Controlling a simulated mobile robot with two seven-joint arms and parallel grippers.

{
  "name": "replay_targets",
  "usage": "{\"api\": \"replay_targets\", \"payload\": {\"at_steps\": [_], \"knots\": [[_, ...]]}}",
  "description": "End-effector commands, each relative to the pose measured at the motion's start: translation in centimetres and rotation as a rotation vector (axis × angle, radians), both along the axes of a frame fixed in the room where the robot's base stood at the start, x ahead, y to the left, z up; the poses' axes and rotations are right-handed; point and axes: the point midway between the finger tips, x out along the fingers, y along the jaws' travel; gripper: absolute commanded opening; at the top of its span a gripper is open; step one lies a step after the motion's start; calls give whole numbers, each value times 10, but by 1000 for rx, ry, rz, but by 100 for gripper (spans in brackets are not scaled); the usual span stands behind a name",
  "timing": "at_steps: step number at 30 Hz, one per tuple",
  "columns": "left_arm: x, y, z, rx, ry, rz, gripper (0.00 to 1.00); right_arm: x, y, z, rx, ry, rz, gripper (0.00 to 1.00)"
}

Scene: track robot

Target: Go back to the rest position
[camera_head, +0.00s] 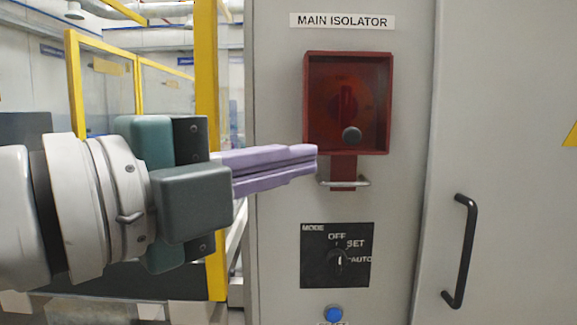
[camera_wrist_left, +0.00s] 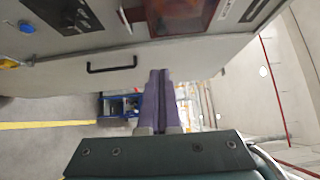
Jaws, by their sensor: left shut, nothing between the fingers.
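My left gripper (camera_head: 316,158) comes in from the left in the head view, its purple fingers pressed together with nothing between them. Its tips are in front of the grey cabinet, just left of and below the red isolator box (camera_head: 348,103). I cannot tell whether they touch anything. The left wrist view shows the same shut fingers (camera_wrist_left: 160,72) pointing towards the cabinet's lower edge in that picture. My right gripper is in neither view.
The grey cabinet (camera_head: 275,200) carries a mode switch (camera_head: 337,255), a blue button (camera_head: 334,314) and a black door handle (camera_head: 461,250). A metal loop (camera_head: 345,183) sticks out under the red box. Yellow-framed fencing (camera_head: 207,60) stands behind on the left.

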Motion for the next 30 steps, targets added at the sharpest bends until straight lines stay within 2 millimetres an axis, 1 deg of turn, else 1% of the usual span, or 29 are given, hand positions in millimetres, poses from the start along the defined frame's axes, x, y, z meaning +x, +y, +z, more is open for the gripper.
{"api": "replay_targets", "payload": {"at_steps": [4, 7, 8, 10, 11, 13, 14, 15, 17, 18, 20, 21, 23, 24, 26, 27, 28, 29, 30], "knots": [[-7, 7, 0, -15, 22, 11, 0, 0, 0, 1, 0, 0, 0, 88], [-9, 13, -5, -89, 134, 72, 0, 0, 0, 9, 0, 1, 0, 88], [-9, 16, -8, -124, 190, 105, 0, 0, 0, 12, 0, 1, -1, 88], [-11, 30, -21, -228, 362, 212, 0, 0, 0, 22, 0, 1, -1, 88], [-14, 38, -29, -280, 449, 269, 0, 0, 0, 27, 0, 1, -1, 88], [-26, 60, -53, -406, 664, 425, 0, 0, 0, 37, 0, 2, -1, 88], [-34, 71, -66, -456, 755, 498, 0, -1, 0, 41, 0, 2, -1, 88], [-46, 85, -82, -515, 866, 593, 0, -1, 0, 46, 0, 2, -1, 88], [-69, 105, -106, -594, 1019, 734, 0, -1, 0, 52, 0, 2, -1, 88], [-86, 117, -119, -640, 1109, 826, 0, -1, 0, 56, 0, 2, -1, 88], [-113, 132, -138, -696, 1229, 958, 0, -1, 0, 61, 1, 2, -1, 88], [-131, 141, -147, -726, 1296, 1039, 0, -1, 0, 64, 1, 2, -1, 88], [-157, 152, -159, -764, 1385, 1155, 0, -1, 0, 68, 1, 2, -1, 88], [-175, 159, -165, -786, 1437, 1229, 0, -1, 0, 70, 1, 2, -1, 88], [-202, 168, -173, -814, 1509, 1342, 0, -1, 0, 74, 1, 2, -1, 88], [-220, 174, -176, -831, 1552, 1414, 0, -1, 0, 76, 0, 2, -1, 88], [-229, 176, -172, -839, 1573, 1452, 0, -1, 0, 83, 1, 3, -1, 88], [-224, 175, -154, -837, 1562, 1436, 0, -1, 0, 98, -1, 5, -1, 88], [-222, 175, -141, -836, 1558, 1431, 0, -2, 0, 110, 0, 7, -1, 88]]}}
